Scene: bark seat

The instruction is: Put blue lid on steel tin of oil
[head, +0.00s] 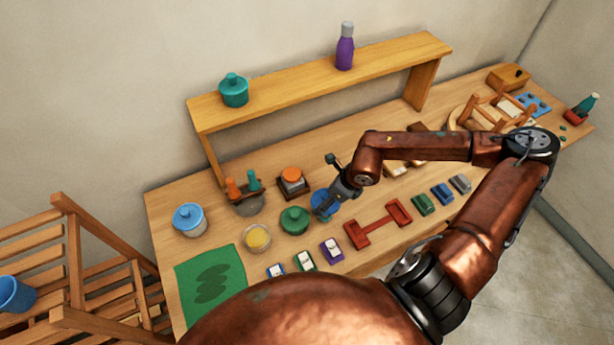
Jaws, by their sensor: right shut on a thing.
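The blue lid (320,197) is a round blue piece near the middle of the table, partly hidden by my right gripper. My right gripper (323,209) is shut on it; whether the lid touches the table I cannot tell. An open round steel tin (257,238) with yellow contents, which looks like the tin of oil, stands on the table to the left of the gripper. A green-lidded pot (295,220) stands between them. My left gripper is out of view.
A light-blue-lidded tin (190,219) stands at the left. An orange-topped tin (292,181) and a holder with orange and teal pegs (244,196) stand behind. A green mat (211,285), small colored blocks and a red rack (379,225) lie in front. A raised shelf (290,83) spans the back.

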